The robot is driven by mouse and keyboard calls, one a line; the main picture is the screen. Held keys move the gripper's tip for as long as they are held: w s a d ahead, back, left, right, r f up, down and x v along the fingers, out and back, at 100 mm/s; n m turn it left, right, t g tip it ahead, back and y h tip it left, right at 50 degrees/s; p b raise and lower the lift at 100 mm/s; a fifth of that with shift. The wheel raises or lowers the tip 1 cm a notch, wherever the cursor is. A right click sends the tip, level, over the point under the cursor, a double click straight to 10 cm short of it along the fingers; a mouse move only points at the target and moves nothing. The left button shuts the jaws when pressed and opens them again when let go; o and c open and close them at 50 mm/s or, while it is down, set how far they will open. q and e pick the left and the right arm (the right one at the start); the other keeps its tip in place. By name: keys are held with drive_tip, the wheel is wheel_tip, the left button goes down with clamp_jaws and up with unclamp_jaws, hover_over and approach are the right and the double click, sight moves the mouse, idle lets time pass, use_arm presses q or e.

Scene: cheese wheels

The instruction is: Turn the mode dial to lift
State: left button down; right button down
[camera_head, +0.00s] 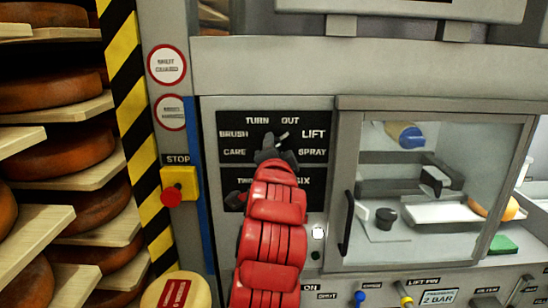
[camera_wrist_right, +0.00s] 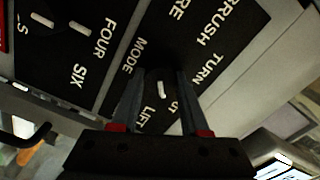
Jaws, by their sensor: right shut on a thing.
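The mode dial (camera_head: 283,135) is a black knob with a white pointer line on a black panel lettered BRUSH, TURN, OUT, LIFT, SPRAY and CARE. In the head view the line slants up and right, between OUT and the LIFT label (camera_head: 313,134). My right gripper (camera_head: 272,143), on a red arm from below, is at the dial and hides its lower part. In the right wrist view the fingers (camera_wrist_right: 160,74) are shut around the dial (camera_wrist_right: 162,90), one on each side. Its white line points between OUT and LIFT (camera_wrist_right: 151,117). My left gripper is out of view.
A second dial (camera_head: 236,200) sits below, partly behind my arm. A glass-fronted cabinet (camera_head: 435,185) is to the right. A red stop button (camera_head: 172,196) and shelves of cheese wheels (camera_head: 75,150) are to the left. A cheese wheel (camera_head: 178,292) is at the bottom.

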drive_tip(key=shift+f+m+b, duration=0.1)
drive_tip(key=shift+m+b, duration=0.25)
drive_tip(key=shift+m, duration=0.95)
drive_tip(key=shift+c, duration=2.1)
unclamp_jaws()
drive_tip(key=s+b, duration=0.4)
drive_tip(key=s, duration=1.3)
drive_tip(key=shift+s, duration=0.2)
